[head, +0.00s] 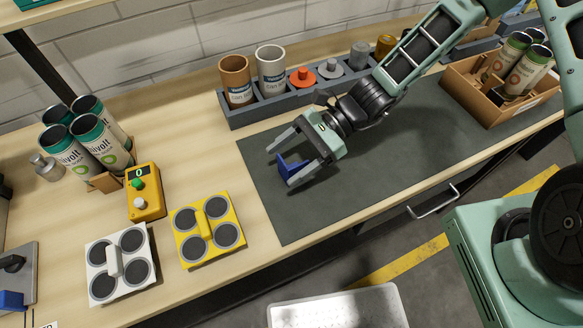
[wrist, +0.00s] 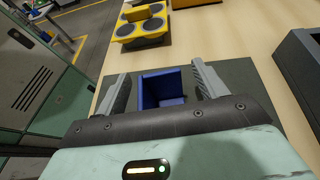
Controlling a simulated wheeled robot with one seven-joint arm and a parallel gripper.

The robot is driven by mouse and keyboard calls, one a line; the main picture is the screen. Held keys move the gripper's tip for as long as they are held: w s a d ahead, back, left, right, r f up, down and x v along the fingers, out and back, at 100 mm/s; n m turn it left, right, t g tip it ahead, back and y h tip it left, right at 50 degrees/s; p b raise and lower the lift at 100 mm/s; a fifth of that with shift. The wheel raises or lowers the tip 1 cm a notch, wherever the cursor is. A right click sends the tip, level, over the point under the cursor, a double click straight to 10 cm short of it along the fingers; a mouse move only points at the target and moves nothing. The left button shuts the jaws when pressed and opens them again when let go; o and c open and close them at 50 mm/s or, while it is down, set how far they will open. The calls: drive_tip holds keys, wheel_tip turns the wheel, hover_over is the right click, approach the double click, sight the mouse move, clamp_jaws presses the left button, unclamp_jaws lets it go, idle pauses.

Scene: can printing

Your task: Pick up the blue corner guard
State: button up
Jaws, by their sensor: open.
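The blue corner guard (head: 292,167) lies on the dark grey mat (head: 400,150), near the mat's left end. My gripper (head: 281,163) is low over the mat with its jaws apart, one finger on each side of the guard. In the wrist view the guard (wrist: 163,88) shows between the two open fingers, and its lower part is hidden by my gripper's body. I cannot tell whether the guard touches the palm.
A grey rack (head: 242,115) with cans and knobs runs along the back of the mat. A yellow four-pad block (head: 207,229), a white one (head: 120,263) and a yellow counter box (head: 145,193) stand left. A cardboard box (head: 494,103) of cans stands right. The middle of the mat is clear.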

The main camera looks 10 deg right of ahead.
drive_tip(key=c, duration=1.1)
drive_tip(key=shift+o, duration=0.2)
drive_tip(key=shift+r, duration=0.15)
